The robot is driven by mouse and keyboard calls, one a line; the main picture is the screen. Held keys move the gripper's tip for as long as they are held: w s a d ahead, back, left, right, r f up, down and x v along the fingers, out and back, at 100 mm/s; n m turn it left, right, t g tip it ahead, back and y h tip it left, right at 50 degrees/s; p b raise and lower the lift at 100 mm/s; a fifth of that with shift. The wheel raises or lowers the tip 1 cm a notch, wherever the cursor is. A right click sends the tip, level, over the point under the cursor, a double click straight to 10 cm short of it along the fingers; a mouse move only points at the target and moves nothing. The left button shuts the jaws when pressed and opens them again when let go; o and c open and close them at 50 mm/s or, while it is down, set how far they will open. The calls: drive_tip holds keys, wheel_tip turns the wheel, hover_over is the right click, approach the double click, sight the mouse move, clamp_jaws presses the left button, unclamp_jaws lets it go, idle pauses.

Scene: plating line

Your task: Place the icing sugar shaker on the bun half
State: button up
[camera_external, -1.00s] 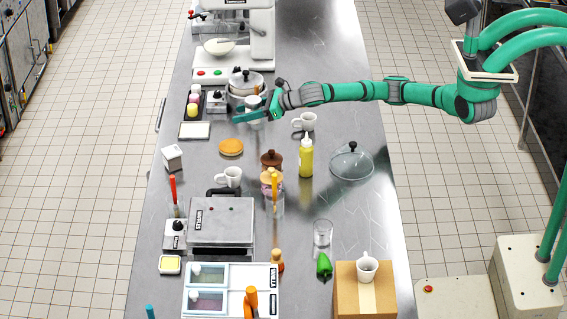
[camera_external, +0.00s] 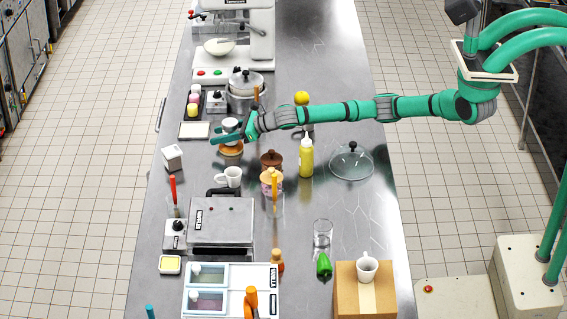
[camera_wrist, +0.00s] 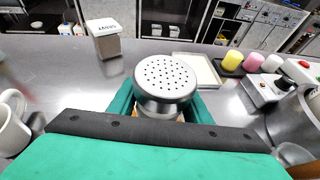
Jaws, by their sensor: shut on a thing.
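The icing sugar shaker (camera_external: 230,124) has a silver top dotted with holes, seen close up in the wrist view (camera_wrist: 166,78). My gripper (camera_external: 228,136) is shut on it, with a green finger on either side, and holds it upright.
A pale square tray (camera_external: 194,130) lies behind left. A pot (camera_external: 243,104) is behind.

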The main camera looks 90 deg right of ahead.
drive_tip(key=shift+f, duration=0.15)
drive_tip(key=o, duration=1.2)
drive_tip(key=shift+c, duration=0.2)
drive_tip(key=shift+r, duration=0.2)
drive_tip(key=v, duration=1.2)
drive_tip(key=shift+f, duration=0.1)
